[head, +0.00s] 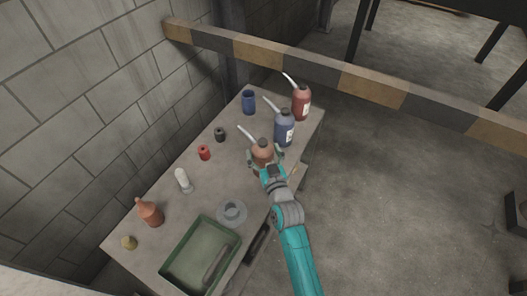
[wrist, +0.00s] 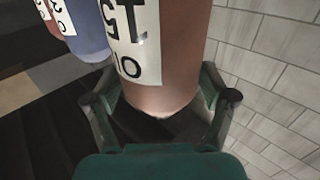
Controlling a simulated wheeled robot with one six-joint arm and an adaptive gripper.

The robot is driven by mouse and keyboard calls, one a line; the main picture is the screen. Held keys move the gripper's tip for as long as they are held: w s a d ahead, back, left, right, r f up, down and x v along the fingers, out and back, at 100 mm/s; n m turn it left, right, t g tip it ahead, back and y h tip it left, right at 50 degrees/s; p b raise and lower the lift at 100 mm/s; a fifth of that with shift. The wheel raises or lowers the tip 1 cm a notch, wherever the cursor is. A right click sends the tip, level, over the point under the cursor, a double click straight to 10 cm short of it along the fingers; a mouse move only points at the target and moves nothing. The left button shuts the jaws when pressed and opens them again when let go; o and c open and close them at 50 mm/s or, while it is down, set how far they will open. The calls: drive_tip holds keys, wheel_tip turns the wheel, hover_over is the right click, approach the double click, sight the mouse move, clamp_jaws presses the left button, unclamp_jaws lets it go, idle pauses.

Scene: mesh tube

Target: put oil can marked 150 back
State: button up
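A copper-brown oil can (head: 262,152) with a pale spout is at the table's right edge in the head view. In the wrist view the same can (wrist: 165,50) fills the top middle, its white label partly showing "15" and "OI", with the rest cut off. My gripper (head: 265,162) has a finger on each side of it; in the wrist view the pads of my gripper (wrist: 162,96) lie against both its sides. I cannot tell whether its base touches the table. A blue can (head: 284,128) and a red can (head: 301,103) stand behind it.
The table (head: 165,204) also holds a green tray (head: 182,275), a glass dish (head: 232,212), an orange bottle (head: 150,213), a white-topped bottle (head: 183,180), small red and black spools and a blue cup (head: 249,102). A striped beam (head: 300,68) crosses behind; a block wall is left.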

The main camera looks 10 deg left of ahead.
drive_tip(key=shift+o, duration=0.3)
drive_tip(key=shift+r, duration=0.1)
drive_tip(key=v, duration=1.2)
drive_tip(key=shift+r, duration=0.15)
drive_tip(key=s+d+f+m+h, duration=0.1)
drive_tip(key=s+d+f+h, duration=0.1)
drive_tip(key=s+d, duration=0.6)
drive_tip(key=s+d+f+m+h, duration=0.25)
drive_tip(key=s+d, duration=0.35)
drive_tip(key=s, duration=0.4)
drive_tip(key=s+d+r+h, duration=0.1)
drive_tip(key=s+d+r, duration=0.1)
drive_tip(key=s, duration=0.5)
drive_tip(key=s+d+r+m+g+h, duration=0.1)
drive_tip(key=s+d+r, duration=0.2)
drive_tip(key=s, duration=0.4)
drive_tip(key=s+d+r+h, duration=0.1)
drive_tip(key=s+d+r, duration=0.1)
drive_tip(key=s+r, duration=0.2)
drive_tip(key=s, duration=0.3)
drive_tip(key=shift+d+g, duration=0.3)
